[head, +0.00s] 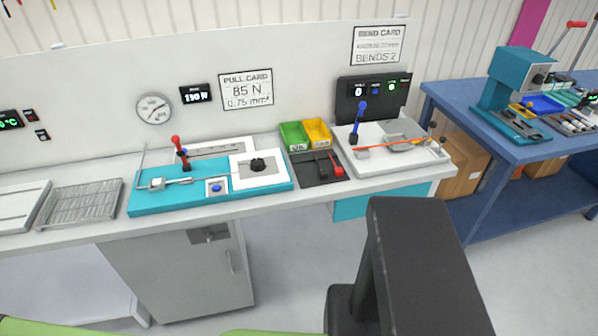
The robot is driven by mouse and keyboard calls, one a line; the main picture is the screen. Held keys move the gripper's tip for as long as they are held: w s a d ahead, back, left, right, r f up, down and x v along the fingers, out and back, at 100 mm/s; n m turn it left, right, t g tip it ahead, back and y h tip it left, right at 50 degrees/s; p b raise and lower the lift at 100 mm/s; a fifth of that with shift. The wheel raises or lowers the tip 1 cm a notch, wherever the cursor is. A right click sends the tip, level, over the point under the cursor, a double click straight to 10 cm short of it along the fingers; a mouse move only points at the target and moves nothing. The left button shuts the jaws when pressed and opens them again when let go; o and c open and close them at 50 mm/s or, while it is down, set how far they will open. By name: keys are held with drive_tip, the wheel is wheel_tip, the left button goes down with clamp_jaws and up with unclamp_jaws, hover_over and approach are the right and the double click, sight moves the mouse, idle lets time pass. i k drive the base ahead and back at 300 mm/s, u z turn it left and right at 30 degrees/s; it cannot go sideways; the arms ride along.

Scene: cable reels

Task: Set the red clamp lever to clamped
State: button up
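The red clamp lever (178,150) stands nearly upright, its top leaning slightly left, on the teal pull-test fixture (205,200) on the bench. Below it are a metal clamp with a rod (160,184) and a blue button (216,188). A white plate with a black knob (258,165) is on the fixture's right side. Whether the lever's stance is clamped or open cannot be told from here. My gripper is not in view; a dark part of my arm fills the lower right, well apart from the lever.
Right of the fixture are green (294,136) and yellow bins (317,133) and a black tray (305,170). Further right is a white bending station with a blue lever (359,122). A wire rack (82,202) lies left. A blue table (450,100) stands at right. Floor in front is clear.

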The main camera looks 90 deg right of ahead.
sight(176, 140)
drive_tip(key=z, duration=0.4)
drive_tip(key=k, duration=0.1)
drive_tip(key=z, duration=2.4)
drive_tip(key=k, duration=0.8)
drive_tip(key=u, duration=0.15)
drive_tip(key=i, duration=0.8)
drive_tip(key=z, duration=0.1)
